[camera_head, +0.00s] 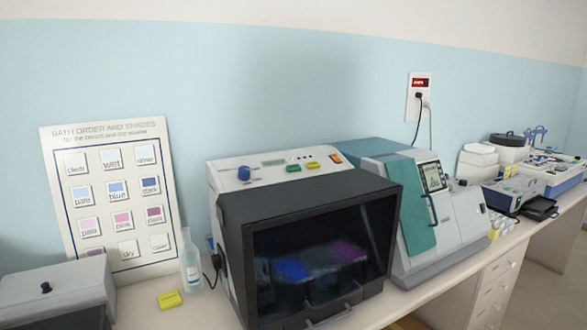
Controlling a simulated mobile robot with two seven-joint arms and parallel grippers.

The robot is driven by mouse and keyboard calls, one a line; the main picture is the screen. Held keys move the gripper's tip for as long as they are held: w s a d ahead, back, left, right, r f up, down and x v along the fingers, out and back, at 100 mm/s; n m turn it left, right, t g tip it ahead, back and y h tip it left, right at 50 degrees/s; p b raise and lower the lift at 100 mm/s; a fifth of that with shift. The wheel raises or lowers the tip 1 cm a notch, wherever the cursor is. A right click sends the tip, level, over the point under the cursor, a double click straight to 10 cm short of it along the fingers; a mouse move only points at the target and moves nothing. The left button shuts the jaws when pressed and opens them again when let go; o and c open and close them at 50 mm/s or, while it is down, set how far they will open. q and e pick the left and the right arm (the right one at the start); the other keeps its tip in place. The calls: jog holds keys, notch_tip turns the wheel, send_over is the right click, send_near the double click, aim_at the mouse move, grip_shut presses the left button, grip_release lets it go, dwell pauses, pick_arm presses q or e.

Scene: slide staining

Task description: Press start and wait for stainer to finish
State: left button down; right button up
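The stainer (228,205) seems to be the large box with a dark front and a light top panel on the counter. Its dark-framed window (325,240) appears closed, and blue and purple baths show dimly inside. The top panel carries a blue knob (244,173), a small display (273,162), a green button (293,168), a yellow button (313,165) and an orange switch (336,158). The labels are too small to read, so I cannot tell which one is start. Neither of my grippers is in view.
A teal and white machine (419,235) with a screen stands close on the right. A clear bottle (190,262), a yellow block (169,299), a grey box (55,286) and a bath-order chart (115,200) are on the left. More equipment fills the far right.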

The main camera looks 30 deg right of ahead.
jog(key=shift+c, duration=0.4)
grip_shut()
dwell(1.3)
